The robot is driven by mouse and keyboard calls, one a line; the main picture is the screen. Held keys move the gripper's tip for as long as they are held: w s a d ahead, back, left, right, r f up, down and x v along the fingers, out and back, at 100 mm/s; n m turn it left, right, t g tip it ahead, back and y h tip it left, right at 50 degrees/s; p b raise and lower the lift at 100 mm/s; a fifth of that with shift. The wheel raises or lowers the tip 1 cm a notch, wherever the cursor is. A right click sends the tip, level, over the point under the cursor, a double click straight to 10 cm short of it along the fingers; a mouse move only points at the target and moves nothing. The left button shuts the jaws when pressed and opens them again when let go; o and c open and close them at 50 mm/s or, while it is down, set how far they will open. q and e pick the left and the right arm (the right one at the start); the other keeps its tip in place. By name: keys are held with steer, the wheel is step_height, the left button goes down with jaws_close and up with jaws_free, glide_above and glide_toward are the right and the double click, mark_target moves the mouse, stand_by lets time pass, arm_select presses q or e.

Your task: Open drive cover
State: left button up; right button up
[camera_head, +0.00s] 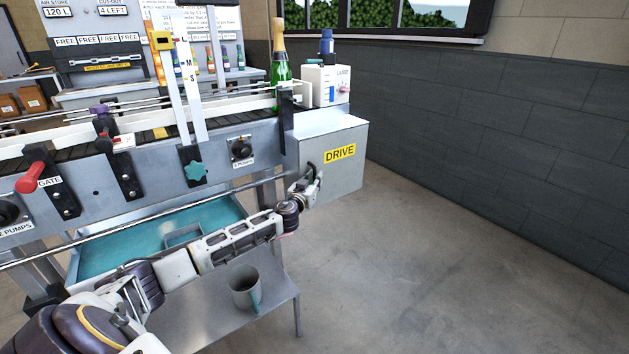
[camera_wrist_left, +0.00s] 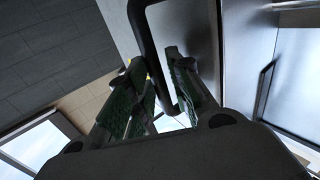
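The drive cover (camera_head: 340,170) is a grey metal box front with a yellow DRIVE label, at the right end of the conveyor. It looks closed in the head view. My left gripper (camera_head: 312,184) is at the left part of its front, below and left of the label. In the left wrist view, a black bar handle (camera_wrist_left: 150,45) runs between the green-padded fingers of my left gripper (camera_wrist_left: 166,85). The fingers are close in on both sides of the handle and look shut on it. Exact contact is partly hidden. My right gripper is out of view.
A green bottle (camera_head: 281,62) stands on the conveyor above the cover, beside a white unit (camera_head: 325,86). A teal tray (camera_head: 110,252) lies under the conveyor. A grey mug (camera_head: 244,288) stands on the low shelf. The floor right of the cover is clear.

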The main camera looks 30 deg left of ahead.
arm_select(q)
steer(key=shift+w, duration=0.25)
jaws_close()
stand_by(0.3)
